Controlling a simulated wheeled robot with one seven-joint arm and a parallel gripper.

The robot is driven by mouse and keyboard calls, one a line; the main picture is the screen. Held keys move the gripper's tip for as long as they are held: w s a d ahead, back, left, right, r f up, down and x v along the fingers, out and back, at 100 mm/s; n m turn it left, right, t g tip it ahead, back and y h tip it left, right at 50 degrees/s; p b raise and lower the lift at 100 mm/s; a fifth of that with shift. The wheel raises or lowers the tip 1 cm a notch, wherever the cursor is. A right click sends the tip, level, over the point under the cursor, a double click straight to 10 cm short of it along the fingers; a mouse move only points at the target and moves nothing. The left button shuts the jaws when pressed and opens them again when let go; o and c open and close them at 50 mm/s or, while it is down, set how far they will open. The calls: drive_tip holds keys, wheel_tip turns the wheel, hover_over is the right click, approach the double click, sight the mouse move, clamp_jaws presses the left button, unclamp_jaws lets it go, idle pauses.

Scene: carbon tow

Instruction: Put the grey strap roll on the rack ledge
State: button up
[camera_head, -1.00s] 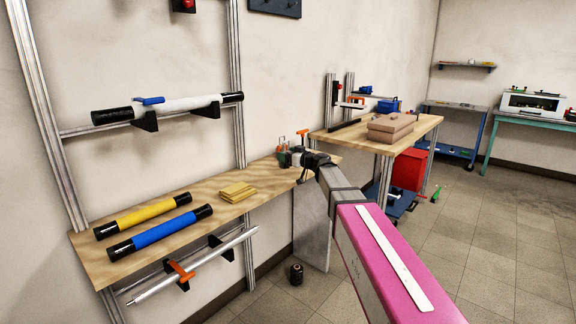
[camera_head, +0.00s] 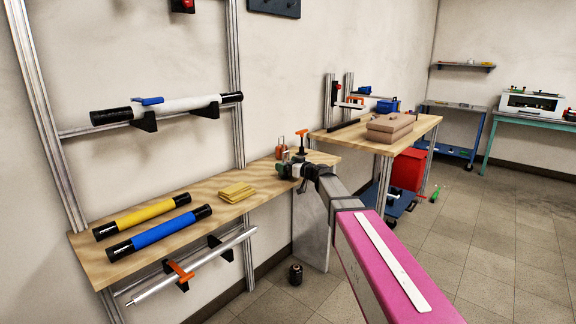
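The rack ledge (camera_head: 150,208) is a long wooden shelf board on the metal rack along the left wall. My gripper (camera_head: 288,168) is at the far right end of this ledge, low over the board or at it. It is small and dark here, and its fingers blend with a dark green item (camera_head: 283,169) there. I cannot tell whether the fingers are open or holding something. I cannot clearly make out a grey strap roll; my gripper and wrist may hide it. A small dark roll-like object (camera_head: 296,274) stands on the floor below the ledge.
A yellow roll (camera_head: 142,216), a blue roll (camera_head: 160,233) and a folded yellow cloth (camera_head: 236,192) lie on the ledge. An orange T-handled tool (camera_head: 302,142) stands behind my gripper. A wooden table (camera_head: 420,130) stands beyond. The ledge is bare between cloth and gripper.

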drive_tip(key=shift+s+d+r, duration=0.1)
drive_tip(key=shift+r, duration=0.05)
drive_tip(key=v, duration=1.2)
drive_tip(key=s+d+f+m+g+h, duration=0.1)
drive_tip(key=s+f+m+g+h, duration=0.15)
drive_tip(key=s+f, duration=0.5)
drive_tip(key=s+d+f+m+g+h, duration=0.1)
drive_tip(key=s+f+g+h, duration=0.25)
drive_tip(key=f, duration=0.65)
drive_tip(key=s+d+f+m+g+h, duration=0.2)
drive_tip(key=s+d+f+m+h, duration=0.1)
drive_tip(key=s+d+f, duration=0.3)
drive_tip(key=s+d+f+m+g+h, duration=0.3)
drive_tip(key=s+d+f+m+h, duration=0.1)
drive_tip(key=s, duration=0.5)
wheel_tip(320, 180, down, 2)
drive_tip(key=shift+s+d+h, duration=0.4)
drive_tip(key=shift+d+h, duration=0.2)
drive_tip(key=shift+d, duration=0.5)
